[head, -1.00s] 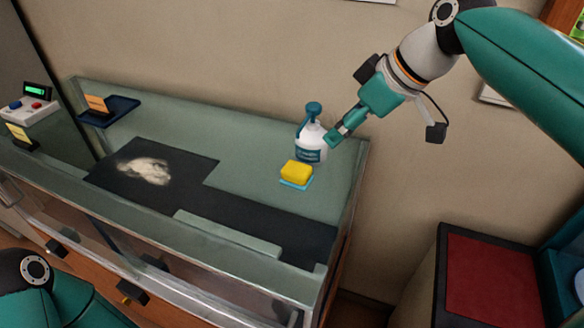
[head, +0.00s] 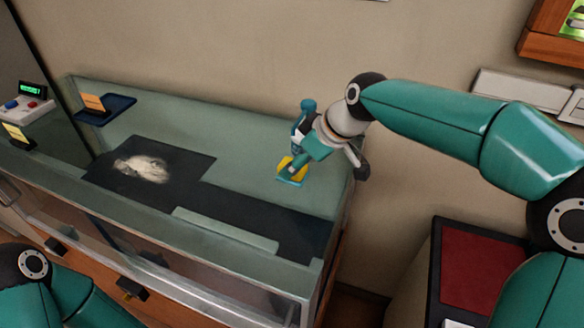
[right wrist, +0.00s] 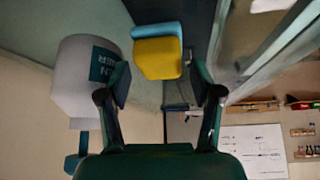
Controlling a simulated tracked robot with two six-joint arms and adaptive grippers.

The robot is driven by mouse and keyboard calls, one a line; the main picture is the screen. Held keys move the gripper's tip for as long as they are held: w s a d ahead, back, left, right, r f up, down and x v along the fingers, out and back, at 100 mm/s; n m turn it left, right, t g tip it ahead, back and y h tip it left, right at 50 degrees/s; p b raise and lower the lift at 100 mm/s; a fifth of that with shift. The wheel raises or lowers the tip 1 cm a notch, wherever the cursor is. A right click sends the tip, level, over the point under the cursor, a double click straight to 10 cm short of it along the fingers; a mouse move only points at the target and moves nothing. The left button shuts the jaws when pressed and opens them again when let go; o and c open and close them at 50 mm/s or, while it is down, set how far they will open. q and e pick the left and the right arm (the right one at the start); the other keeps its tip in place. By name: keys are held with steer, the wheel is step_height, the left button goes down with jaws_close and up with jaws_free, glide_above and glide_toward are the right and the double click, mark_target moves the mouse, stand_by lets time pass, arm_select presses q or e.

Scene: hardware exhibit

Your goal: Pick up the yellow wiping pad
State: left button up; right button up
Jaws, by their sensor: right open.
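The yellow wiping pad (head: 284,162) lies on its blue base at the right end of the glass case, partly hidden by my right gripper (head: 291,170). In the right wrist view the yellow pad (right wrist: 158,59) with its blue part (right wrist: 157,30) shows ahead, between the lines of the two fingers. My right gripper (right wrist: 160,84) is open and empty there, with the fingers spread to either side of the pad's width. Whether a finger touches the pad I cannot tell. Only part of my left arm shows in the head view; its gripper is out of frame.
A white spray bottle (right wrist: 78,75) stands close beside the pad; its blue top (head: 308,105) shows behind my right gripper. The case (head: 250,150) holds a dark panel with a pale heap (head: 141,168). A blue tray (head: 118,107) sits at the far left.

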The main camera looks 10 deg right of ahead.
steer(key=shift+w+a+f, duration=0.25)
steer(key=shift+w+f, duration=0.05)
steer(key=shift+f, duration=0.25)
steer(key=c, duration=0.9)
steer(key=shift+r, duration=0.15)
steer(key=shift+c, duration=0.2)
steer(key=shift+r, duration=0.55)
step_height(320, 180, up, 2)
steer(key=shift+r+b, duration=0.1)
steer(key=shift+b, duration=0.25)
steer(key=s+d+b, duration=0.5)
steer(key=s+d, duration=0.7)
steer(key=shift+s+d, duration=0.4)
